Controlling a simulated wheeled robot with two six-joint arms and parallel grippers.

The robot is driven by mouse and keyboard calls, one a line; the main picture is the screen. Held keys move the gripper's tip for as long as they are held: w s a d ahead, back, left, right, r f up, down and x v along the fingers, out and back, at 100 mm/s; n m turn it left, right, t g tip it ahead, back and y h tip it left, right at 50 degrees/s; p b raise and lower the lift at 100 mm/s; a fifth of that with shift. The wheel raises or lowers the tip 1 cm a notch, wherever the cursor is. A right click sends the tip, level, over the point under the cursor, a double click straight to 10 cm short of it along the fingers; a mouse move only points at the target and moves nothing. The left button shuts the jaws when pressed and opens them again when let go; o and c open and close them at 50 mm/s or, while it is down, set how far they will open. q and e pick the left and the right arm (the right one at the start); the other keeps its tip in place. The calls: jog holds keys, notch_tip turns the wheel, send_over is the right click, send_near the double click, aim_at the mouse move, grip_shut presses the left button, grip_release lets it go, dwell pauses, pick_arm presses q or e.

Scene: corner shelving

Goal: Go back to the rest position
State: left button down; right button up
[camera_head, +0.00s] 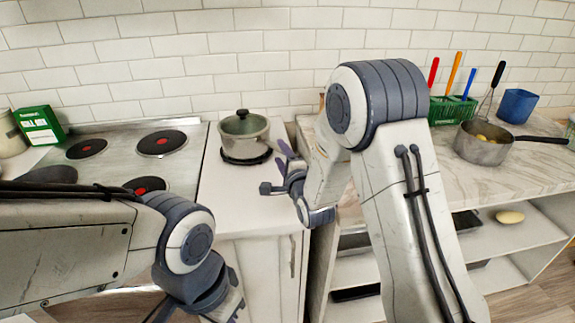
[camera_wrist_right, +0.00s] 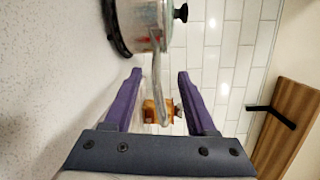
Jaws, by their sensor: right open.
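My right gripper (camera_head: 275,168) is open just right of and in front of the lidded metal pot (camera_head: 243,136). The pot stands on a black trivet on the white counter. In the right wrist view, the purple fingers of the right gripper (camera_wrist_right: 160,76) are spread apart. The pot (camera_wrist_right: 138,22) lies beyond the fingertips, and its thin handle (camera_wrist_right: 157,88) shows in the gap between the fingers. The fingers do not appear closed on it. My left arm comes in low at the left; its gripper fingers are not visible.
A stove (camera_head: 112,155) with red-centred burners and a green box (camera_head: 40,126) are at left. At right, a saucepan (camera_head: 483,142), green utensil rack (camera_head: 452,110) and blue cup (camera_head: 517,106) stand on the marble counter. A small brown-orange object (camera_wrist_right: 152,110) shows between the fingers.

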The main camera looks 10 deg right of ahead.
jog(key=s+a+n+g, duration=0.1)
jog(key=s+n, duration=0.1)
jog(key=s, duration=0.1)
jog(key=s+a+n+g, duration=0.1)
jog(key=s+a+n, duration=0.1)
jog(key=s, duration=0.2)
jog(key=s+a+n+g, duration=0.1)
jog(key=s+n+g, duration=0.1)
jog(key=s, duration=0.1)
jog(key=shift+s+a+f+y+p, duration=0.2)
jog(key=shift+s+y+p, duration=0.1)
jog(key=shift+y, duration=0.1)
jog(key=s+r+n+g+h+p, duration=0.1)
jog(key=s+n+g, duration=0.5)
jog(key=s, duration=0.9)
jog(key=s+r+n+g+h+p, duration=0.1)
jog(key=s+n+g+p, duration=0.1)
jog(key=s+n+g, duration=0.5)
jog(key=s+n, duration=0.6)
jog(key=s, duration=0.2)
jog(key=shift+s+h+p, duration=0.2)
jog(key=shift+h+p, duration=0.15)
jog(key=shift+h, duration=0.05)
jog(key=shift+a, duration=0.1)
